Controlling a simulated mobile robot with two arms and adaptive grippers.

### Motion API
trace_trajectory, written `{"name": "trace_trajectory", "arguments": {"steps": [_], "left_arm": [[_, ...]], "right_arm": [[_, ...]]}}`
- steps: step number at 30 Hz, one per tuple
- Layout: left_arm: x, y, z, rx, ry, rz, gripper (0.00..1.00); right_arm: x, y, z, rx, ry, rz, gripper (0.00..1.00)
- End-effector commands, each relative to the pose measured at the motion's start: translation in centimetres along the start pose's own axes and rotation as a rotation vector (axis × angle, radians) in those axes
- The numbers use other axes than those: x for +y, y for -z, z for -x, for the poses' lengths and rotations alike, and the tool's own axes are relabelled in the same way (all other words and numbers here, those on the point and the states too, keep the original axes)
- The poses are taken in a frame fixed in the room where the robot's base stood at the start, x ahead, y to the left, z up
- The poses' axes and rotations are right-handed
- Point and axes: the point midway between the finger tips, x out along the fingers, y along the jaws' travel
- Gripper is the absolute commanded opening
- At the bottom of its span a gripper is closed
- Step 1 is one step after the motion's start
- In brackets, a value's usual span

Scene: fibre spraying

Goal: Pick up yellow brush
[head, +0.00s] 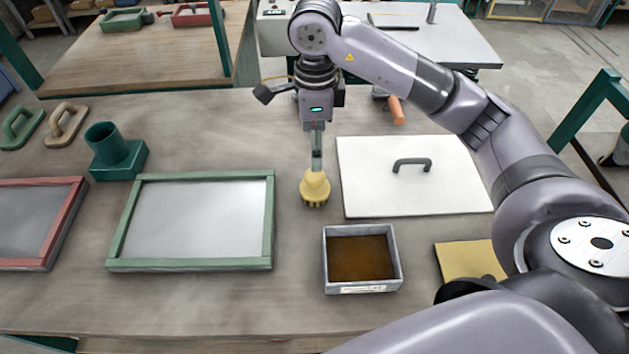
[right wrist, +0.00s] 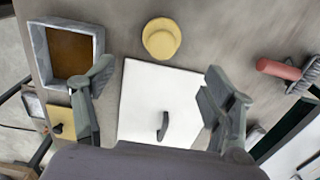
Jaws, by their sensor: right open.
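The yellow brush (head: 315,190) stands on the table between the green-framed screen and the white board. It also shows in the right wrist view (right wrist: 161,40) as a round yellow knob, beyond and between my finger lines. My right gripper (head: 317,158) points down just above the brush in the head view, its fingers overlapping the knob's top in the picture. In the right wrist view my right gripper (right wrist: 158,72) has its fingers wide apart with nothing between them. Whether the fingers touch the brush I cannot tell. My left gripper is not in view.
A white board (head: 380,185) with a dark handle lies right of the brush. A grey tray (head: 328,277) of brown material is in front. A green-framed screen (head: 190,264) lies left, with a green holder (head: 118,160) behind it. A brush with orange handle (head: 396,110) lies behind.

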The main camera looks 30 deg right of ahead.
Motion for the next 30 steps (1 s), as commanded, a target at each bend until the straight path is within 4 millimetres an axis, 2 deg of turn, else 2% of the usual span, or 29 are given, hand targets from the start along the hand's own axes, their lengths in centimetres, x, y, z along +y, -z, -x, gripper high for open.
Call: {"name": "trace_trajectory", "arguments": {"steps": [6, 12, 15, 20, 24, 30], "left_arm": [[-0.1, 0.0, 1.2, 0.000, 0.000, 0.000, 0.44], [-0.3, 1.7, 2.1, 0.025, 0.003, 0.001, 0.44], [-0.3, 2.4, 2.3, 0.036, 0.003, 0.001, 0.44], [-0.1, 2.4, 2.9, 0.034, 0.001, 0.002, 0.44], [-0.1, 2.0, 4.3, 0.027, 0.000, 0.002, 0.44], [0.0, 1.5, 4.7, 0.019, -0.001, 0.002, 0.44]], "right_arm": [[0.1, 0.1, -4.5, 0.003, -0.006, -0.001, 0.77], [0.0, 0.0, -8.1, 0.002, -0.004, -0.002, 0.77], [0.0, 0.0, -9.0, 0.001, -0.002, 0.000, 0.77], [0.0, 0.0, -10.0, 0.001, -0.004, -0.001, 0.77], [-0.1, 0.0, -12.0, 0.003, -0.007, -0.002, 0.77], [-0.2, -0.1, -14.4, 0.000, -0.002, -0.001, 0.77]]}}
